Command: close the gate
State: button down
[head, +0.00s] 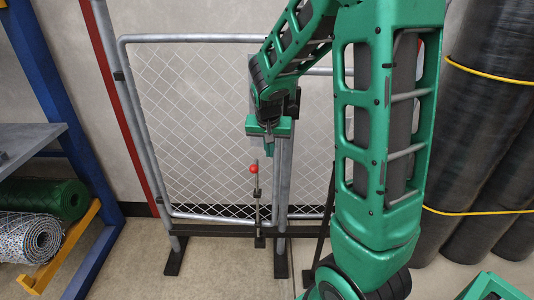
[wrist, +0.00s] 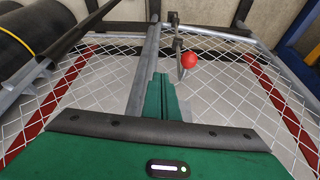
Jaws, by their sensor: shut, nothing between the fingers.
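The gate (head: 205,130) is a white chain-link mesh panel in a grey tube frame, beside a grey post on its left. Its right edge is close to the middle grey post (head: 283,185); whether they touch is unclear. A latch rod with a red ball (head: 254,169) stands upright near that edge. The ball also shows in the wrist view (wrist: 190,60), just beyond my fingertips. My gripper (head: 268,150) is shut and empty, pointing down in front of the post, above and slightly right of the ball. In the wrist view its green fingers (wrist: 163,88) overlap the post.
A second mesh panel (head: 313,140) stands right of the post, partly behind my arm. Dark mesh rolls (head: 490,110) with yellow bands stand at the right. A blue rack (head: 50,90) with a green roll (head: 60,200) and a white roll (head: 30,238) is at the left. Floor in front is clear.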

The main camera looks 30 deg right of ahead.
jog(key=w+d+f, duration=0.4)
jog(key=w+f, duration=0.1)
jog(key=f, duration=0.3)
jog(key=shift+w+d, duration=0.2)
jog(key=shift+d, duration=0.1)
